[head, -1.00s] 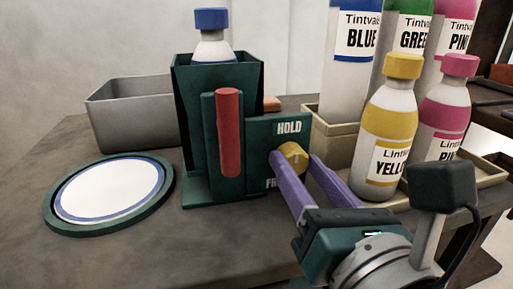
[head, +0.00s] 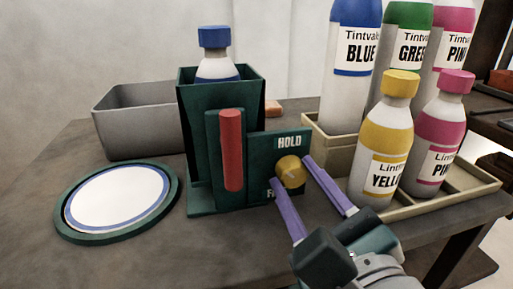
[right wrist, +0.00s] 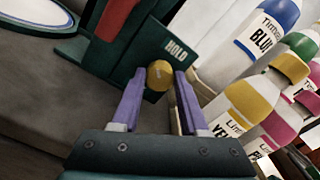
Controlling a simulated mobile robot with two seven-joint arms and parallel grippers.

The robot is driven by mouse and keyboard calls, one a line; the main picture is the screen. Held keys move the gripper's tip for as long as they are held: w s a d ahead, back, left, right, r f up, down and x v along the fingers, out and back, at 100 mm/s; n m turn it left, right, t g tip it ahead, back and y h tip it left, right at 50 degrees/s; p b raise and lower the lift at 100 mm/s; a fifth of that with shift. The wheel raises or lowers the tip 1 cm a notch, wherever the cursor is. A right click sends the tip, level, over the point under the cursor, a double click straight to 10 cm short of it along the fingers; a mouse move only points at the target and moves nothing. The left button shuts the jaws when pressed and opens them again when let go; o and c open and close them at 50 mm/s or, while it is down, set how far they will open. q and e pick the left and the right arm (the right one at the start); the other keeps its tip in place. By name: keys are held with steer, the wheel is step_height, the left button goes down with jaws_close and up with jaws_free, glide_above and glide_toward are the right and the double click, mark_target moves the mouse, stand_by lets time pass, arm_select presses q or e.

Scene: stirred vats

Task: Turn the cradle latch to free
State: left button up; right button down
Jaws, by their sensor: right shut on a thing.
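The cradle (head: 198,190) is a dark green holder with a red handle-like bar (head: 231,150) on its front. A blue-capped bottle (head: 216,68) stands in it. On the side plate (head: 262,145), HOLD is printed at the top and a partly hidden word starting with F below. The yellow round latch knob (head: 291,172) sits between these words; it also shows in the right wrist view (right wrist: 160,75). My right gripper (head: 294,173) is shut on the knob, one purple finger at each side. Which word the knob points to is hard to tell. My left gripper is not in view.
A cream tray (head: 440,200) with several Tintvale and Lintvale-type bottles, including a yellow one (head: 383,140), stands close at the right. A grey bin (head: 130,130) is behind left. A round green-rimmed plate (head: 118,200) lies left. The front table is clear.

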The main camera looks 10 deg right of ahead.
steer(key=n+p, duration=0.2)
steer(key=n, duration=0.3)
steer(key=shift+n, duration=0.3)
steer(key=n+p, duration=0.2)
steer(key=n, duration=0.3)
steer(key=n+p, duration=0.2)
steer(key=n, duration=0.3)
steer(key=shift+f+n, duration=0.1)
steer(key=shift+n, duration=0.3)
steer(key=n+p, duration=0.1)
steer(key=n, duration=0.2)
steer(key=shift+n, duration=0.6)
